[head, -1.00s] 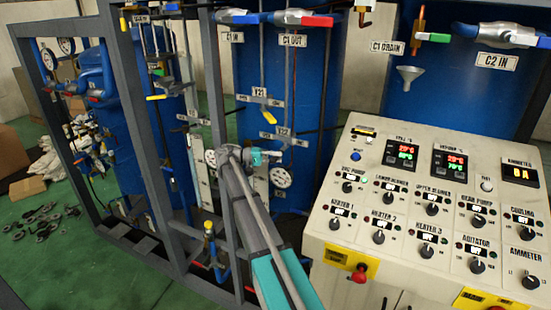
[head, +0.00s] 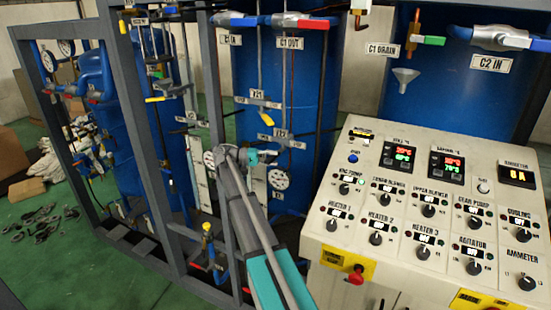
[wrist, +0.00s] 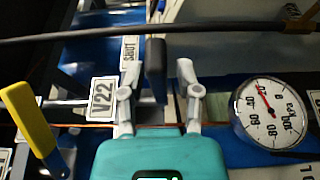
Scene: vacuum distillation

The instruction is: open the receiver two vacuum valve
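The lower part of the handle is hidden by the gripper. No label reading receiver two vacuum is legible.
A round gauge (wrist: 274,112) stands right of the fingers and a yellow handle (wrist: 30,118) stands left. A dark hose (wrist: 90,34) crosses above. The control panel (head: 400,260) stands right of my arm.

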